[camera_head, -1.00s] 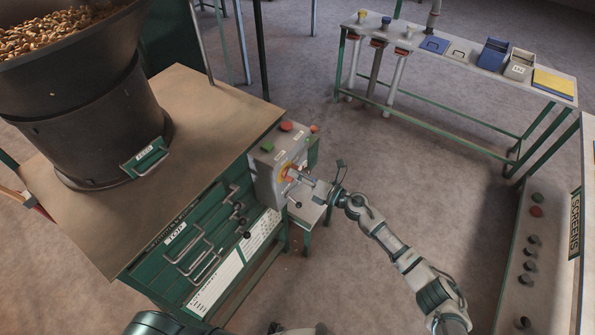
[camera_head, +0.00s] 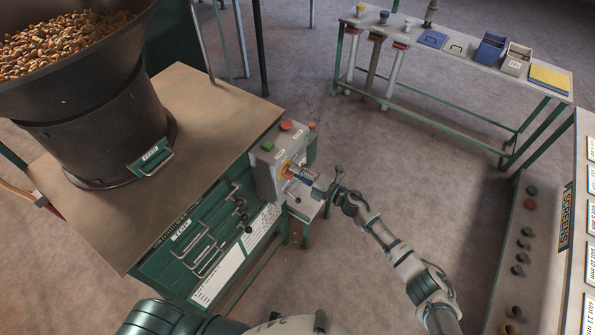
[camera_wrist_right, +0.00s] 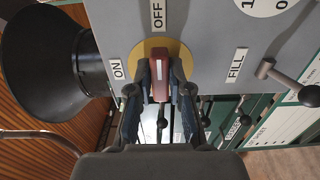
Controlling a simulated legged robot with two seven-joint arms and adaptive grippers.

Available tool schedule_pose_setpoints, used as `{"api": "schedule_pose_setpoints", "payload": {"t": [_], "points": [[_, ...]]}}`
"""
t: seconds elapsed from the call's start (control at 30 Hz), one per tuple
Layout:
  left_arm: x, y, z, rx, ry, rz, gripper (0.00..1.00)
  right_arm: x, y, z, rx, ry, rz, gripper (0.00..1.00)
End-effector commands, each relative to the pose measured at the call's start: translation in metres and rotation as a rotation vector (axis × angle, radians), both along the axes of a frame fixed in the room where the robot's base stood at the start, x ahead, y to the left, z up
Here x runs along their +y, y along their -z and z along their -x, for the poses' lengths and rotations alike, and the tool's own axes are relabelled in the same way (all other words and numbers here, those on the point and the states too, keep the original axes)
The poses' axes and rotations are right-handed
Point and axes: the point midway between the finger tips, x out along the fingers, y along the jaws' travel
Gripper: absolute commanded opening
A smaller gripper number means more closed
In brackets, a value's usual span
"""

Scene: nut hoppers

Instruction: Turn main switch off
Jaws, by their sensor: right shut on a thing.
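The main switch is a red handle (camera_wrist_right: 160,78) on a yellow round plate (camera_wrist_right: 183,50), on the grey control box (camera_head: 266,172). In the right wrist view an ON label (camera_wrist_right: 118,69) is left of the plate and an OFF label (camera_wrist_right: 158,15) above it. My right gripper (camera_wrist_right: 160,88) is shut on the red handle, one finger on each side of it. In the head view the right gripper (camera_head: 294,172) reaches the box's front from the right. Its fingers partly hide the yellow plate there. My left gripper is not in view.
A green button (camera_head: 267,146) and a red button (camera_head: 286,125) sit on top of the box. In the wrist view a lever with a black knob (camera_wrist_right: 309,95) is at the right, by the FILL label (camera_wrist_right: 236,65). A large hopper of nuts (camera_head: 95,110) stands on the table.

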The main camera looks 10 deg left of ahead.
Motion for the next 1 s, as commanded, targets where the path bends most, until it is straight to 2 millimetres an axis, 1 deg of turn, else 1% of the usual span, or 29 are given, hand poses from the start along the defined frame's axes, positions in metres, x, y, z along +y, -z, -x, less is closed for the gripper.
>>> {"api": "schedule_pose_setpoints", "payload": {"t": [0.03,0.5,0.53,0.57,0.6,0.63,0.87,1.0], "points": [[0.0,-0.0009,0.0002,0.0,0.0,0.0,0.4,-0.0012,-0.0035,-0.0035,0.005,0.009,-0.005,0.0],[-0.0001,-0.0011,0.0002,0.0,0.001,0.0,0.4,-0.0013,-0.0025,-0.0033,0.017,0.009,-0.009,0.0],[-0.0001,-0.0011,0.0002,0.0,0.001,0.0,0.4,-0.0013,-0.0025,-0.0033,0.017,0.009,-0.009,0.24],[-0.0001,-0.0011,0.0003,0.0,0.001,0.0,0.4,-0.0013,-0.0024,-0.0033,0.017,0.008,-0.009,0.31],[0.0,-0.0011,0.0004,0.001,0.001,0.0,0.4,-0.0012,-0.0022,-0.003,0.017,0.008,-0.009,0.41],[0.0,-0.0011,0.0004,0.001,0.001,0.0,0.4,-0.0011,-0.002,-0.0027,0.017,0.007,-0.008,0.44],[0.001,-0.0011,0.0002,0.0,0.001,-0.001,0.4,-0.0006,-0.0011,-0.0002,0.016,0.003,-0.007,0.44],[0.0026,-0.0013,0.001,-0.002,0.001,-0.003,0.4,-0.0078,-0.0001,0.0022,0.016,0.004,-0.006,0.44]]}}
